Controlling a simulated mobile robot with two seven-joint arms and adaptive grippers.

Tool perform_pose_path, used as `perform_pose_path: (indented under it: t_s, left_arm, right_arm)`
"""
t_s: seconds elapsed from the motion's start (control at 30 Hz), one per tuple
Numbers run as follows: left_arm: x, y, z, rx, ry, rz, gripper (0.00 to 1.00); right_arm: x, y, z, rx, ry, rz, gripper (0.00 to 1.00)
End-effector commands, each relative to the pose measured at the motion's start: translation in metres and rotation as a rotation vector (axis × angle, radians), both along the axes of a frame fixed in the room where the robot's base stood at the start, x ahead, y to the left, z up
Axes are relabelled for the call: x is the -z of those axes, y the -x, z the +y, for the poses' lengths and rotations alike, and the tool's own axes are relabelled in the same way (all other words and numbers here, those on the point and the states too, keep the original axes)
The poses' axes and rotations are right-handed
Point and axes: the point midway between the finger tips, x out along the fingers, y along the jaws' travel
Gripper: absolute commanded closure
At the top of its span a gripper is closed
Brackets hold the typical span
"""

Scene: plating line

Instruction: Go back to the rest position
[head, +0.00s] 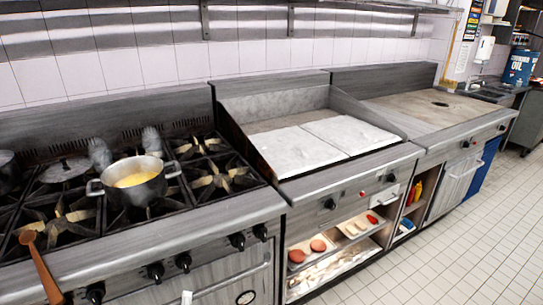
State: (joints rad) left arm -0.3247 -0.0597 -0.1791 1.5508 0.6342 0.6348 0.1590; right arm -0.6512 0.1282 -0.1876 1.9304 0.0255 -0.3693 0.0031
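Neither of my grippers shows in the head view, and no part of my arms can be made out. I cannot tell whether they are open or shut, or whether they hold anything. A steel two-handled pot (136,182) with yellow contents stands upright on the black gas stove (85,222) at the left. A wooden spoon (40,266) lies over the stove's front edge at the far left, its handle hanging down the front.
A griddle (262,127) with two pale plates on top stands right of the stove. A shelf (327,263) below it holds patties and other food. A flat hot plate (418,108) is further right. The tiled floor (460,235) at the right is clear.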

Motion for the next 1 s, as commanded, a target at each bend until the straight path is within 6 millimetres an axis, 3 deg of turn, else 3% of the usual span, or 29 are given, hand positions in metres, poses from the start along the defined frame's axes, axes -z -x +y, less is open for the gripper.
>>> perform_pose_path:
  t_s: [0.1, 0.23, 0.33, 0.5, 0.67, 1.0]
  left_arm:
    - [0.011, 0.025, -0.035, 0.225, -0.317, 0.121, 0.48]
    - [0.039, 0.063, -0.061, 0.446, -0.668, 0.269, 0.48]
    - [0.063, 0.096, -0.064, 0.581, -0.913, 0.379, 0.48]
    - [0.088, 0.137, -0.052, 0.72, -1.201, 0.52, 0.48]
    - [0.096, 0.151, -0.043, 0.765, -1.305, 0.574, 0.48]
    - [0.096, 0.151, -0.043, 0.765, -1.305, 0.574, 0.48]
  right_arm:
    - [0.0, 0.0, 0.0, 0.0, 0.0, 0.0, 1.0]
    - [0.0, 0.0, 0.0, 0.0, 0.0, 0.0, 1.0]
    - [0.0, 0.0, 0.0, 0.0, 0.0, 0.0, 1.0]
    - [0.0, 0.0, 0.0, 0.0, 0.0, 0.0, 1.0]
    - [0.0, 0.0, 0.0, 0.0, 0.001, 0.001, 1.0]
    - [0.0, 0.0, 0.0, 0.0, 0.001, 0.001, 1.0]
